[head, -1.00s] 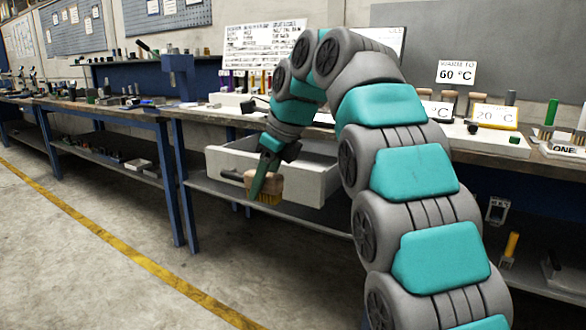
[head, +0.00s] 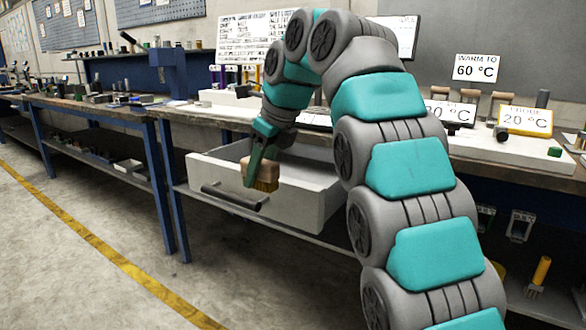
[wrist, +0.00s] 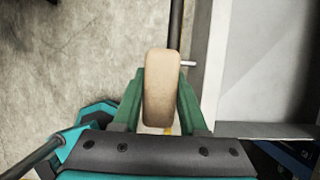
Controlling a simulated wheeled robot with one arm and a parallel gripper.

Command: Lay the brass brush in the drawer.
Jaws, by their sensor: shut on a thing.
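My gripper (head: 256,168) is shut on the brush (head: 266,185), which has a pale wooden block and golden bristles pointing down. In the wrist view the wooden block (wrist: 161,88) sits between the two green fingers, and the bristles are mostly hidden beneath it. The white drawer (head: 300,208) is pulled out under the bench. The brush is at the drawer's front, overlapping the front panel and dark handle (head: 232,196) in the head view. In the wrist view the brush is over the handle side, and the drawer's inside (wrist: 260,60) is to the right.
The workbench top (head: 215,115) is above and behind the drawer. A blue bench leg (head: 167,185) stands left of the drawer. The visible drawer floor looks empty.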

